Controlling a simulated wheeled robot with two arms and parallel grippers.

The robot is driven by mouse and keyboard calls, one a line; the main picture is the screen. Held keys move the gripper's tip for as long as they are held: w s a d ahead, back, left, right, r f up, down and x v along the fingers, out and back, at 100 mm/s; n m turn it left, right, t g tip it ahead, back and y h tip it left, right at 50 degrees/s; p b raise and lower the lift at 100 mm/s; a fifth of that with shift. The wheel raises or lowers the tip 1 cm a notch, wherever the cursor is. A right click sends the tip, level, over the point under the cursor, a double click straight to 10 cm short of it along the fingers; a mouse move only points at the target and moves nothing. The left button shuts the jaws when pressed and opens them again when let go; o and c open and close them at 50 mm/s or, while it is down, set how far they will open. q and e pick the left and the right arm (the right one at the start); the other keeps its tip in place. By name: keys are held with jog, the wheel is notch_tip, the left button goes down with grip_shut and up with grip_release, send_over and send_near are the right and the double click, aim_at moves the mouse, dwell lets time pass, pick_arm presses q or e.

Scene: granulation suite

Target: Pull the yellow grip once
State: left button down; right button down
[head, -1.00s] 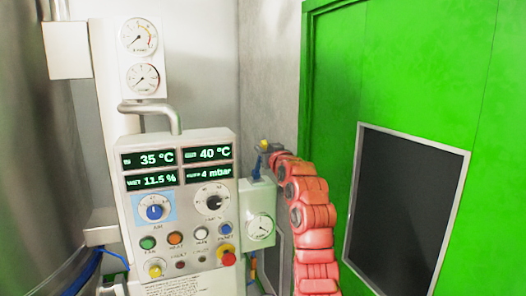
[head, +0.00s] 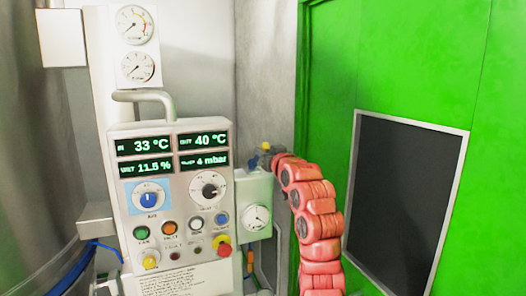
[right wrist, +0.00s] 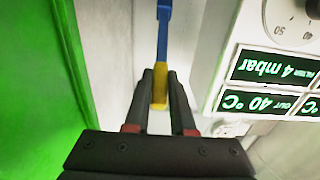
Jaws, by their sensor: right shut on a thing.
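The yellow grip (right wrist: 159,88) is on the end of a blue lever (right wrist: 163,35) in the right wrist view. My right gripper (right wrist: 159,80) has its dark fingers on both sides of the grip and is shut on it. In the head view the yellow grip (head: 265,146) shows as a small spot at the tip of my right arm, above the pale gauge box (head: 240,190). The fingers are too small to make out there. My left gripper is not in view.
A control panel (head: 175,195) with green displays, knobs and buttons stands left of the lever. Its red emergency button (head: 224,250) is near the gauge box. A green door (head: 420,70) with a dark window (head: 405,200) is close on the right.

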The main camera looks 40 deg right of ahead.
jog(key=shift+s+f, duration=0.1)
jog(key=shift+f, duration=0.35)
jog(key=shift+r, duration=0.1)
jog(key=shift+s+a+f+b, duration=0.1)
jog(key=shift+s+f+b, duration=0.2)
jog(key=shift+f+b, duration=0.25)
jog(key=shift+s+a+f+b, duration=0.1)
jog(key=shift+s+f+b, duration=0.15)
jog(key=shift+f+b, duration=0.3)
jog(key=shift+c, duration=2)
grip_release()
jog(key=shift+s, duration=0.1)
